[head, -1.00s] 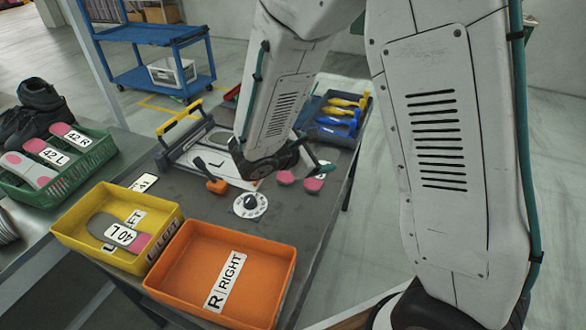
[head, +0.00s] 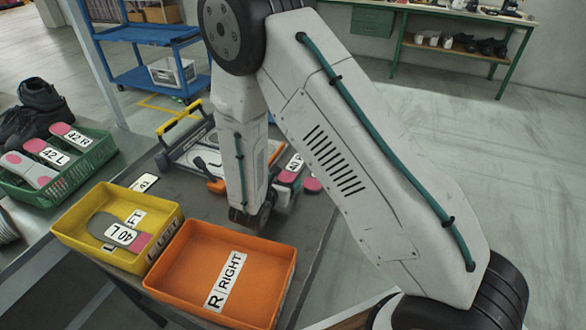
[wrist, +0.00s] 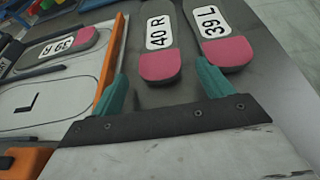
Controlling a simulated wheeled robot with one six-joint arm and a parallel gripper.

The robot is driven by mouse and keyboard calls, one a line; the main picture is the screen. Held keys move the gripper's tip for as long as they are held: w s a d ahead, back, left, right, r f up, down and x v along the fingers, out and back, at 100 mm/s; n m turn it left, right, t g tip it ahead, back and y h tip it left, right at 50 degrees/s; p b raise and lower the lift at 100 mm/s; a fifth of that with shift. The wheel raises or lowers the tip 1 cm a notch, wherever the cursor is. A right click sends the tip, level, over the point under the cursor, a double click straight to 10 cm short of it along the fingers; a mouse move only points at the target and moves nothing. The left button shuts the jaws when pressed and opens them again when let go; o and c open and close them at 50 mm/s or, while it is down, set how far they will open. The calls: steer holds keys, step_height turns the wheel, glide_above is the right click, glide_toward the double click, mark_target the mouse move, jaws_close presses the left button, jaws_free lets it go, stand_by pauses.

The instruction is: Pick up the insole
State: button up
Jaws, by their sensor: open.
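The grey insole labelled 40 R with a pink end (wrist: 160,66) lies flat on the dark table in the wrist view. It also shows partly in the head view (head: 288,177). A second insole labelled 39 L (wrist: 234,52) lies just right of it. My gripper (wrist: 165,88) is open and empty, its teal fingers spread just short of the 40 R insole's pink end. The right finger is close to the 39 L insole. My arm hides much of the gripper in the head view. A 40 L insole (head: 102,225) lies in the yellow tray (head: 70,215).
An orange tray (head: 190,285) labelled RIGHT stands empty at the front. A green basket (head: 70,180) holds more insoles.

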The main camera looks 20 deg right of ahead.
steer(key=shift+x, duration=1.45)
steer(key=shift+r, duration=0.1)
steer(key=c, duration=1.1)
steer(key=shift+o, duration=0.2)
